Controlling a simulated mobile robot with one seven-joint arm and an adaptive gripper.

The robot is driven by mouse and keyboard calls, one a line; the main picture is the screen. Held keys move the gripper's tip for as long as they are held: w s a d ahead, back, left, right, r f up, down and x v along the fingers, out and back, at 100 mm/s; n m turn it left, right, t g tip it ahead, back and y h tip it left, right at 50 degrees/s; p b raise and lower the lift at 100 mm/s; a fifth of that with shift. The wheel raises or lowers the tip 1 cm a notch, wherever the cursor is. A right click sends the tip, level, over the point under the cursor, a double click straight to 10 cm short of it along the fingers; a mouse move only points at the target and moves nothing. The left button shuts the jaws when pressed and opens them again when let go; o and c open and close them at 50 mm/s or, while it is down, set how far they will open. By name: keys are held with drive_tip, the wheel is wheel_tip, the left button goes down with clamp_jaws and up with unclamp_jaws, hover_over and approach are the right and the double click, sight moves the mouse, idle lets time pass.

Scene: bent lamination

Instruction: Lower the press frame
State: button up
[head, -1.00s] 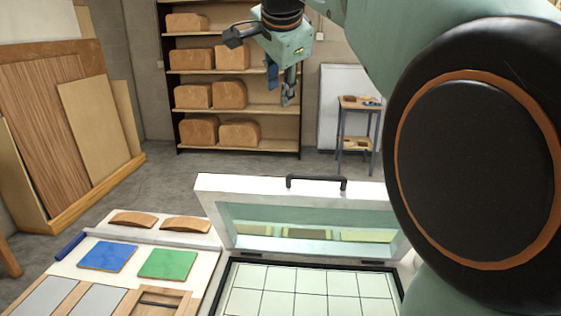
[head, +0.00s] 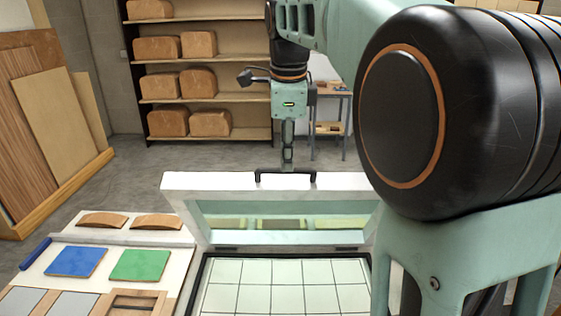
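The press frame (head: 180,182) is a pale, thick-edged lid with a window, standing raised and tilted at the back of the press bed. A black handle (head: 265,176) runs along its top edge. The press bed (head: 290,288) below is a light surface with a dark grid. My gripper (head: 288,165) points down at the middle of the handle, its fingers overlapping or just behind the handle bar. From this angle I cannot tell whether the fingers are apart or closed, or whether they touch the handle.
On the left, a table (head: 150,240) holds a blue square (head: 76,262), a green square (head: 140,265), two curved wooden pieces (head: 103,219) and a wooden frame (head: 133,303). Shelves (head: 205,101) with wooden forms and a small stand (head: 330,128) are behind. Sheet panels (head: 40,130) lean at left.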

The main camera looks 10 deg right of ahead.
drive_tip(key=shift+x, duration=1.5)
drive_tip(key=shift+c, duration=0.4)
clamp_jaws()
